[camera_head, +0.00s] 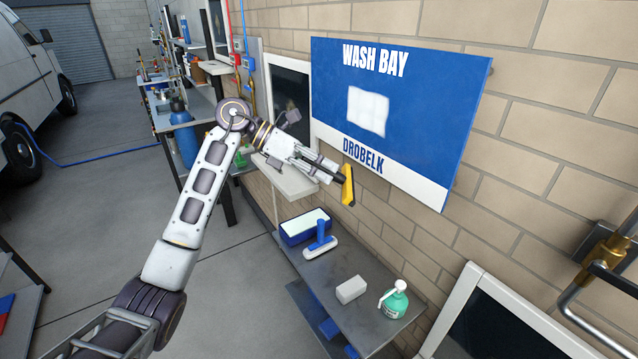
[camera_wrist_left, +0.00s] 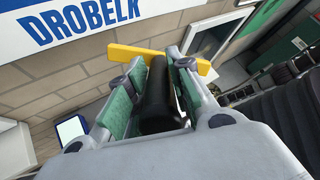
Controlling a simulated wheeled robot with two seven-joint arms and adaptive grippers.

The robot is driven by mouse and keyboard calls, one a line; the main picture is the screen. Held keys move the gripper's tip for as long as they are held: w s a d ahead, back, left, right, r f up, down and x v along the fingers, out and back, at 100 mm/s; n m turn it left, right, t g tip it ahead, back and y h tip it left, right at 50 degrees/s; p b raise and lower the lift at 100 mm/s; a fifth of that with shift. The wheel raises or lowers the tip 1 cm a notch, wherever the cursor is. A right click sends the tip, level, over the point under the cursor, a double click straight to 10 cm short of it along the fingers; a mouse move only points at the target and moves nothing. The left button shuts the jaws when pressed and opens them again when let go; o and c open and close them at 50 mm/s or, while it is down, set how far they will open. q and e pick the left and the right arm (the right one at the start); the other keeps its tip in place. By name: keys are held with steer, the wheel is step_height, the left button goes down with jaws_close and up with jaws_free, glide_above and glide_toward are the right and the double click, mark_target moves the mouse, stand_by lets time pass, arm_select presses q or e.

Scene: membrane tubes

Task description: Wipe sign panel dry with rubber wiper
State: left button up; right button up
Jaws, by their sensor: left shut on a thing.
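My left gripper (camera_head: 325,170) is shut on the black handle (camera_wrist_left: 156,98) of a rubber wiper. The wiper's yellow head (camera_head: 348,186) points toward the brick wall, just below the lower edge of the sign panel, and looks clear of the panel's face. In the left wrist view the handle sits between the green finger pads, with the yellow head (camera_wrist_left: 138,54) beyond. The blue sign panel (camera_head: 440,95) hangs on the wall, with "WASH BAY" at the top and "DROBELK" on a white lower strip. A whitish square patch (camera_head: 367,111) lies on its middle. My right gripper is not in view.
Below the panel, a grey bench (camera_head: 325,290) holds a blue tray (camera_head: 304,227), a blue-handled squeegee (camera_head: 320,243), a white block (camera_head: 351,289) and a green pump bottle (camera_head: 394,299). A white ledge (camera_head: 290,180) lies behind my left gripper. A brass pipe fitting (camera_head: 603,250) juts out at right.

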arm_select(q)
steer(key=r+n+t, duration=0.1)
steer(key=r+t, duration=0.1)
steer(key=r, duration=0.1)
steer(key=r+n+t+h, duration=0.1)
steer(key=r+n+t, duration=0.1)
steer(key=r, duration=0.1)
steer(key=r+n+t+h+b, duration=0.1)
steer(key=r+n+t, duration=0.1)
steer(key=r, duration=0.1)
steer(key=shift+w+t, duration=0.2)
steer(key=shift+t, duration=0.2)
steer(key=a+r+n+t, duration=0.2)
steer(key=a+r+t, duration=0.1)
steer(key=r, duration=0.5)
steer(key=shift+w+a+r+n+t+h+b, duration=0.2)
steer(key=shift+n+t+h+b, duration=0.1)
steer(key=shift+t+h+b, duration=0.15)
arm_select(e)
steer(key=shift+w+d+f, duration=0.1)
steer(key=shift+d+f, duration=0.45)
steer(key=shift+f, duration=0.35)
arm_select(q)
steer(key=shift+d, duration=0.2)
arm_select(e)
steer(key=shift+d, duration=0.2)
